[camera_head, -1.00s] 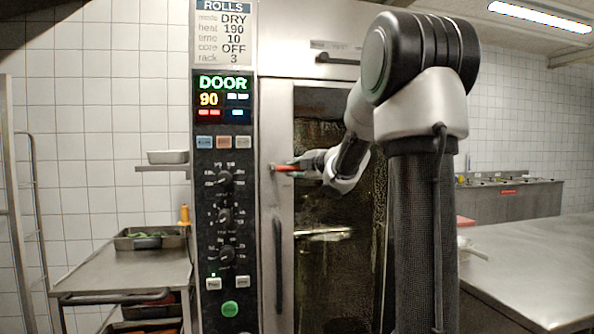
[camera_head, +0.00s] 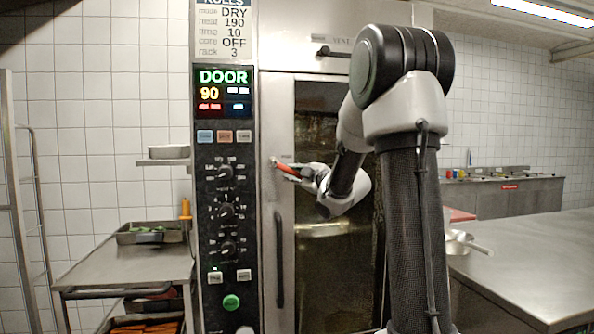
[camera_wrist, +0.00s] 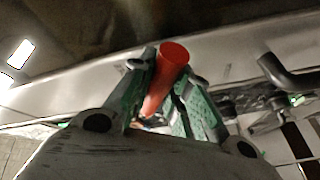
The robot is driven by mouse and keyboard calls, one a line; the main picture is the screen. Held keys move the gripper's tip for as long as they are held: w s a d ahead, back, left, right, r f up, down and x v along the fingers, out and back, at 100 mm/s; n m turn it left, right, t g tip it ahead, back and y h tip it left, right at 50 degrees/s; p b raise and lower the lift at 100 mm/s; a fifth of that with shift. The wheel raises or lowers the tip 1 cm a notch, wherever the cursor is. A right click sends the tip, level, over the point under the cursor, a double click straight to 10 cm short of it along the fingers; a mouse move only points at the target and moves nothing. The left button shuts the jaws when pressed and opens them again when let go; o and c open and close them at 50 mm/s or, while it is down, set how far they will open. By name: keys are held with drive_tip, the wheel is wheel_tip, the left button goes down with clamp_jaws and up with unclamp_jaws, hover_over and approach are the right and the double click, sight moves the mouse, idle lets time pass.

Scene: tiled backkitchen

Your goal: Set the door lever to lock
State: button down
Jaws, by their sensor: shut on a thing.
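The door lever (camera_head: 287,169) is a red bar on the oven door's left frame, tilted down to the right from its pivot in the head view. My gripper (camera_head: 296,173) is shut on it at the lever's outer part. In the wrist view the red lever (camera_wrist: 170,66) stands between the two green-padded fingers of my gripper (camera_wrist: 166,84), its round end facing the camera. The oven door (camera_head: 335,240) has a dark glass pane and looks closed. Small marks beside the lever are too small to read.
A vertical door handle (camera_head: 279,260) is below the lever. The control panel (camera_head: 224,200) with knobs and a lit DOOR display stands left of the door. A steel table (camera_head: 520,260) is at the right, and a trolley with a tray (camera_head: 150,233) at the left.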

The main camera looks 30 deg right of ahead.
drive_tip(key=a+f+m+t, duration=0.1)
drive_tip(key=m, duration=0.1)
drive_tip(key=a+f+m, duration=0.1)
drive_tip(key=m, duration=0.1)
drive_tip(key=w+a+f+m+t+h, duration=0.1)
drive_tip(key=m, duration=0.2)
drive_tip(key=shift+f+t, duration=0.1)
drive_tip(key=shift+t, duration=0.2)
drive_tip(key=m, duration=0.1)
drive_tip(key=a+m+h, duration=0.1)
drive_tip(key=m+t, duration=0.1)
drive_tip(key=m, duration=0.1)
drive_tip(key=shift+w+a+f+h, duration=0.2)
drive_tip(key=shift+a+f+h, duration=0.1)
drive_tip(key=shift+a+h, duration=0.1)
drive_tip(key=shift+w+a+m+t+h, duration=0.15)
drive_tip(key=shift+a+m+h, duration=0.3)
drive_tip(key=shift+m, duration=0.45)
drive_tip(key=shift+w+a+m+t+h, duration=0.15)
drive_tip(key=shift+a+m+h, duration=0.1)
drive_tip(key=shift+m+h, duration=0.5)
drive_tip(key=shift+s+m, duration=0.1)
drive_tip(key=shift+m, duration=0.25)
drive_tip(key=c, duration=1.3)
unclamp_jaws()
drive_tip(key=shift+a, duration=0.1)
